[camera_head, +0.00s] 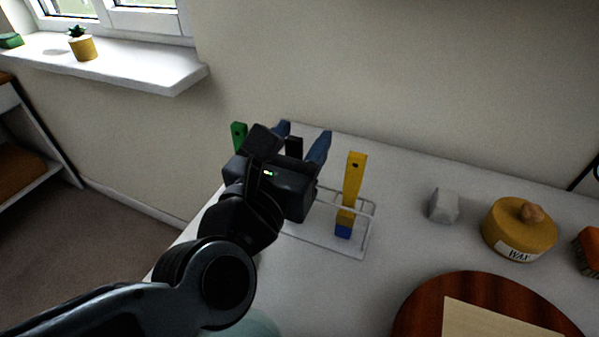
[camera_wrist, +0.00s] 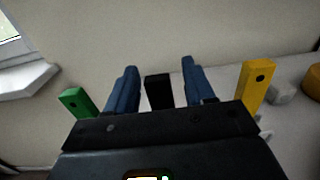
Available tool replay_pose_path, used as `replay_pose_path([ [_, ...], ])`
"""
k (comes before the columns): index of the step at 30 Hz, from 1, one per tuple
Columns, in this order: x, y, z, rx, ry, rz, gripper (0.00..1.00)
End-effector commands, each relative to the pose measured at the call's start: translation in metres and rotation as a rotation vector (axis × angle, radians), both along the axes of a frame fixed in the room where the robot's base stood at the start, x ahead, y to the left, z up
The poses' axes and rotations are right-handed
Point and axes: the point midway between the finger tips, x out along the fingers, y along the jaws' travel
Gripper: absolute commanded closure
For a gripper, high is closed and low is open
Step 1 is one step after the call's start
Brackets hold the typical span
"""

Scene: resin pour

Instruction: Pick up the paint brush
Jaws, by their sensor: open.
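My gripper (camera_head: 304,132) is over a wire rack (camera_head: 367,228) on the white table, its two blue fingers apart. A black handle (camera_head: 293,147) stands upright between the fingers; in the wrist view it (camera_wrist: 159,92) shows in the gap, with space on both sides. A yellow handle (camera_head: 353,185) with a blue lower end stands in the rack to the right, and also shows in the wrist view (camera_wrist: 257,85). A green handle (camera_head: 238,135) stands to the left, also in the wrist view (camera_wrist: 77,102). The lower ends of the black and green handles are hidden, so I cannot tell which is the paint brush.
A grey faceted block (camera_head: 443,206), a yellow jar labelled WAX (camera_head: 519,230) and an orange item (camera_head: 588,250) are to the right. A round wooden board (camera_head: 425,312) with a pale sheet (camera_head: 490,325) is at the front. The wall is close behind the rack.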

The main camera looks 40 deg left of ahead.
Motion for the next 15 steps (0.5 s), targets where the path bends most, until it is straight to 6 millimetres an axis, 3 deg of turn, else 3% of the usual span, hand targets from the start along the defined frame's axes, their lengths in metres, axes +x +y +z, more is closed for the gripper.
replay_pose_path([
  [2, 0.0002, -0.0001, -0.0002, 0.0, 0.0, 0.0, 0.47],
  [15, 0.0004, -0.0001, -0.0001, 0.0, 0.0, 0.0, 0.88],
])
